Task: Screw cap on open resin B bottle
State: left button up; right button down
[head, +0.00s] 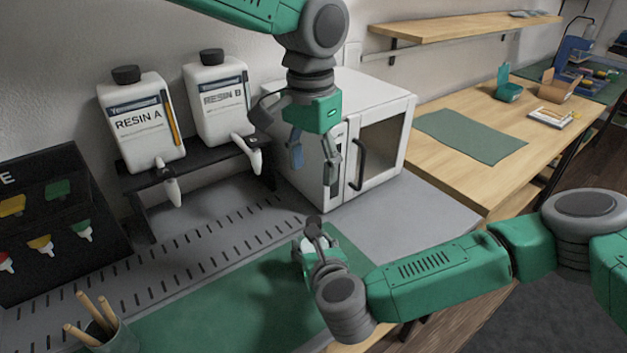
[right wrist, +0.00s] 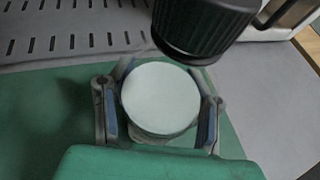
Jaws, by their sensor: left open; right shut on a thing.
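The white resin B bottle (head: 221,100) stands tilted on the rack with a black cap (head: 210,57) at its top. My left gripper (head: 314,172) is open and empty, pointing down in front of the white cabinet, right of the bottle. My right gripper (head: 313,245) is low over the green mat, shut on a white round piece (right wrist: 160,97), whose flat pale face shows between the fingers. A black ribbed cap-like piece (right wrist: 203,28) is just beyond it in the right wrist view. I cannot tell whether the two touch. The head view largely hides the held piece.
The resin A bottle (head: 144,125) stands left of resin B on the dark rack (head: 140,184). A white cabinet (head: 386,140) stands behind my left gripper. A cup of sticks (head: 118,339) is at the front left. The green mat (head: 200,315) has free room.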

jog(key=c, duration=0.7)
grip_release()
jog(key=v, duration=1.2)
jog(key=shift+d+f, duration=0.1)
jog(key=shift+d, duration=0.05)
